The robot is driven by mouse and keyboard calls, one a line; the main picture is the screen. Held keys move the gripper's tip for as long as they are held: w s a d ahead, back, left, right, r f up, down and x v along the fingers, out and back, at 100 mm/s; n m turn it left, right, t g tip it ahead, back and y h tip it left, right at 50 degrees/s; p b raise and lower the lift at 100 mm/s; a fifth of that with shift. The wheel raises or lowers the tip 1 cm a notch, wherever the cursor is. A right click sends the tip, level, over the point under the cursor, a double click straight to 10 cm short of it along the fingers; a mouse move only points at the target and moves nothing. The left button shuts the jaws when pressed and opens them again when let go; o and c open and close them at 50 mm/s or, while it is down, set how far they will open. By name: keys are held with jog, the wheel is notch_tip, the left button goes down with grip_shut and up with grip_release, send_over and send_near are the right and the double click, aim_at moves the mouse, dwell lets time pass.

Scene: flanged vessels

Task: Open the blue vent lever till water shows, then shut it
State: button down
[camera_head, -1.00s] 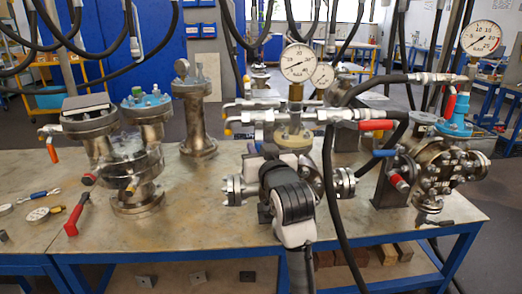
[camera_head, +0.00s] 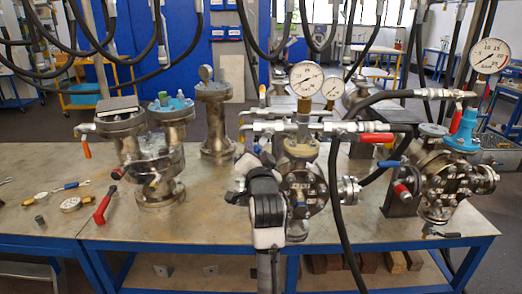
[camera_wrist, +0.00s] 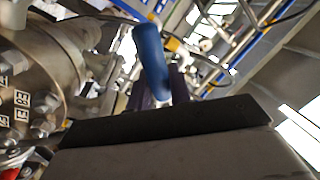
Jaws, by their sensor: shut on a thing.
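The blue vent lever (camera_wrist: 151,60) stands up in the middle of the wrist view. My gripper (camera_wrist: 168,88) is shut on the lever's lower end, its dark fingers partly hidden behind the dark edge of the gripper body. A bolted, labelled steel flange (camera_wrist: 32,85) is close on the left. In the head view my arm stands at the left front of the middle vessel (camera_head: 300,188), which carries similar labels. My wrist hides my fingertips and the held lever there. I make out no water in either view.
A pressure gauge (camera_head: 306,78) stands above the middle vessel. A black hose (camera_head: 338,210) hangs just right of my arm.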

jog(key=m, duration=0.1)
jog(key=a+r+m, duration=0.1)
jog(key=m, duration=0.1)
jog(key=r+m+h+p, duration=0.1)
jog(key=m, duration=0.1)
jog(key=shift+a, duration=0.3)
jog(key=m, duration=0.2)
jog(key=r+m+h, duration=0.1)
jog(key=m, duration=0.1)
jog(key=shift+a+r+t, duration=0.15)
jog(key=shift+r+t, duration=0.05)
jog(key=shift+t, duration=0.2)
jog(key=shift+r+m+h, duration=0.3)
jog(key=shift+r+m, duration=0.15)
jog(key=shift+m, duration=0.75)
jog(key=c, duration=1.3)
grip_release()
jog(key=s+f+b, duration=0.1)
jog(key=s, duration=0.3)
jog(key=s+b, duration=0.2)
jog(key=s, duration=0.3)
jog(key=s+f+b, duration=0.1)
jog(key=s, duration=0.3)
jog(key=shift+s+d+f, duration=0.25)
jog(key=shift+s+f, duration=0.05)
jog(key=shift+f, duration=0.05)
